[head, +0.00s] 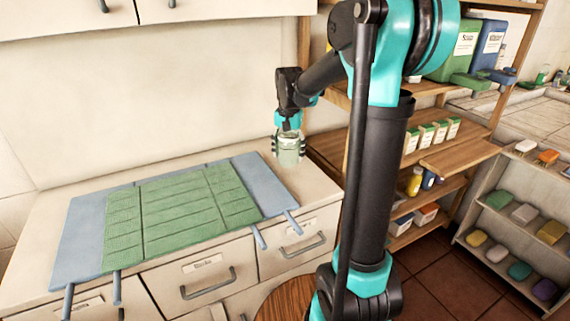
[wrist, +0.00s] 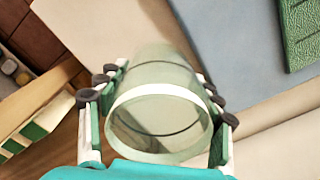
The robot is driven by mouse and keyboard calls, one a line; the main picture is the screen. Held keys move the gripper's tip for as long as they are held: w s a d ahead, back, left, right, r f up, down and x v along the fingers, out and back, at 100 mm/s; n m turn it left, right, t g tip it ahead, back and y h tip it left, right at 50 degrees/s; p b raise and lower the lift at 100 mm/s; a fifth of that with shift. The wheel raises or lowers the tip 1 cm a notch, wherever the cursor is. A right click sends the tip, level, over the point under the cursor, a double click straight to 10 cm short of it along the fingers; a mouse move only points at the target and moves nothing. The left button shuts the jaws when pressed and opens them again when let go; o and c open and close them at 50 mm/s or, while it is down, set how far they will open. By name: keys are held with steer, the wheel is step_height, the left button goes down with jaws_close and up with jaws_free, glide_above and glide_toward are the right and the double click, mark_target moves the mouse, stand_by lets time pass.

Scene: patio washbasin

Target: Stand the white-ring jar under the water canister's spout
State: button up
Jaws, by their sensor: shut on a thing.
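My gripper (head: 289,141) is shut on a pale green, see-through jar (head: 290,155) near the right end of the counter. In the wrist view the jar (wrist: 155,72) lies between the fingers on both sides, with its open, pale-rimmed mouth facing the camera. In the head view it looks upright, at or just above the counter top; I cannot tell whether it touches. Two canisters with spouts stand on the upper shelf at the right, a green one (head: 455,50) and a blue one (head: 489,45). Their labels are too small to read surely.
A green mat (head: 180,205) lies on a blue-grey mat (head: 80,235) on the counter (head: 315,185). The wooden shelf unit (head: 460,158) beside it holds small boxes and bottles. A low rack (head: 510,235) with coloured blocks stands at the right. My arm hides part of the shelves.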

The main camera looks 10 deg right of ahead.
steer(key=shift+f, duration=2.2)
steer(key=shift+f, duration=0.15)
steer(key=o, duration=1.1)
steer(key=shift+o, duration=0.2)
